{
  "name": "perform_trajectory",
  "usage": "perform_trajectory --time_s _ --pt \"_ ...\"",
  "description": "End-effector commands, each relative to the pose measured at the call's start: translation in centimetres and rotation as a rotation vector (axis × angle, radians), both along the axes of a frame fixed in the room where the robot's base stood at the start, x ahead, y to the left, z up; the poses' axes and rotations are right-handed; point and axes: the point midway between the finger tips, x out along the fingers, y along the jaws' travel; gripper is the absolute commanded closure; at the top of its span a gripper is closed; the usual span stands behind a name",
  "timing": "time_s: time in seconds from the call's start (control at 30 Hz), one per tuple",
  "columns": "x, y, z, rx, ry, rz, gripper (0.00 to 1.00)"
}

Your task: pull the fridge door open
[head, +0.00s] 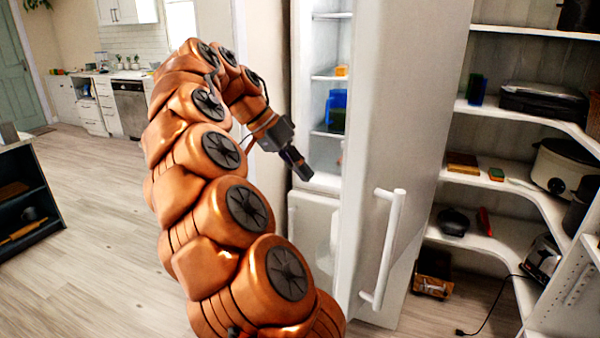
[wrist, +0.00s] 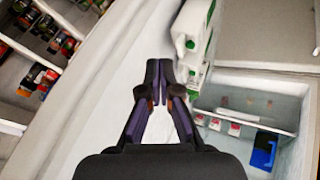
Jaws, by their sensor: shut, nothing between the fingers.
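The fridge door (head: 405,110) stands open in the head view, with its long white handle (head: 385,245) on the outer face, facing right. The fridge interior (head: 328,55) shows through the gap to the left of the door. My gripper (head: 303,170) is in front of this opening, on the inner side of the door and away from the handle. In the wrist view my gripper (wrist: 168,72) is shut and empty, with the white door (wrist: 95,85) to its left. Whether the fingers touch the door I cannot tell.
White-and-green cartons (wrist: 192,35) are right of my fingers in the wrist view. A blue item (head: 337,108) sits inside the fridge. Corner shelves (head: 490,180) with a slow cooker (head: 565,168) stand right of the door. Wooden floor (head: 95,225) is clear at left.

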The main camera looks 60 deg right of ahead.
Motion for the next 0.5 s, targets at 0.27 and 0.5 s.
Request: perform_trajectory --time_s 0.27,0.5 --pt "-1.5 -0.6 -1.9 0.004 0.001 -0.005 1.00" --pt "-2.8 -1.2 -3.7 0.004 0.003 -0.005 1.00"
